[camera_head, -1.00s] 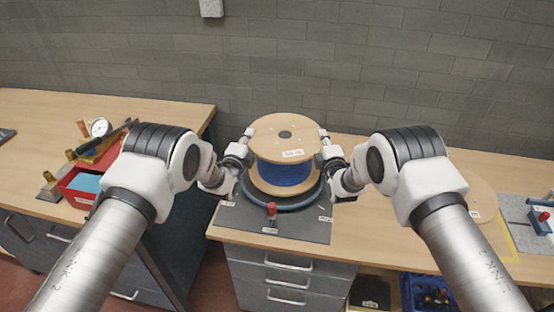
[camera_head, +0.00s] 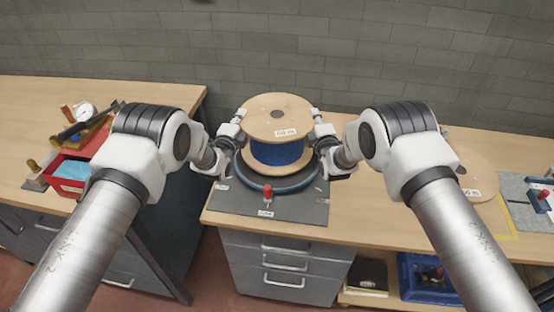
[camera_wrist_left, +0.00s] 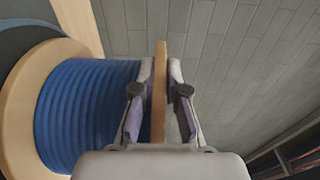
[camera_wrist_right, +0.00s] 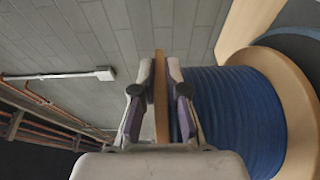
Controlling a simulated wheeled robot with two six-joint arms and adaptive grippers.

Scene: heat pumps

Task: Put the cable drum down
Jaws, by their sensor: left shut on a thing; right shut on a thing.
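The cable drum has two round pale wooden flanges and blue cable wound between them (camera_head: 277,153). It is upright over a dark round ring stand (camera_head: 291,187) on a dark grey mat. My left gripper (camera_head: 236,124) is shut on the left edge of the upper flange; in the left wrist view its fingers (camera_wrist_left: 160,95) clasp the flange from both sides. My right gripper (camera_head: 318,122) is shut on the right edge, and the right wrist view shows its fingers (camera_wrist_right: 161,95) clasping the flange likewise. Whether the lower flange touches the ring, I cannot tell.
A wooden disc (camera_head: 472,180) lies on the bench at right, beside a grey board with a blue fixture (camera_head: 541,198). A red bin (camera_head: 68,176) is on the left bench. A grey wall stands behind.

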